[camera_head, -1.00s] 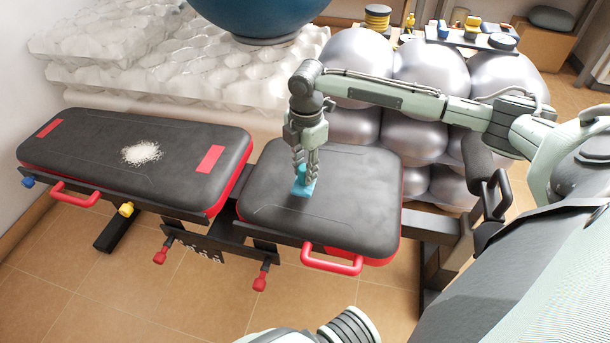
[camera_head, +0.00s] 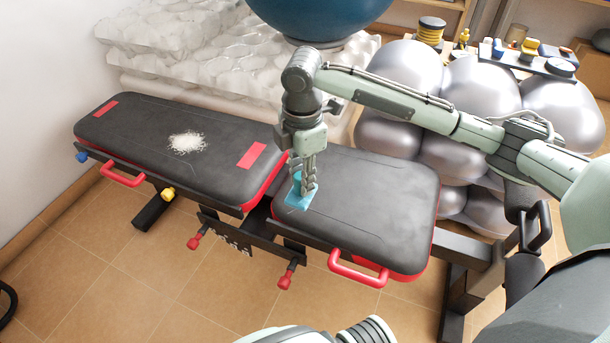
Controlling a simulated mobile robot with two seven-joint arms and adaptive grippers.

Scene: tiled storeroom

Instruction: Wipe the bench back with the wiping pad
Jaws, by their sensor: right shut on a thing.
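The weight bench has a long black back pad (camera_head: 140,125) at the left, with red marks at both ends. A pile of white powder (camera_head: 187,142) lies near the middle of this pad. The shorter seat pad (camera_head: 375,195) is at the right, past a narrow gap. My right gripper (camera_head: 306,184) points down and is shut on the blue wiping pad (camera_head: 299,199). The wiping pad is at the seat's left end, close to the gap; whether it touches the seat I cannot tell. My left gripper is out of view.
Silver balls (camera_head: 400,75) are stacked behind the seat. A white rough block (camera_head: 165,75) and a big blue ball (camera_head: 318,15) stand behind the bench. Red handles (camera_head: 357,270) and knobs stick out at the front. Tiled floor in front is mostly clear.

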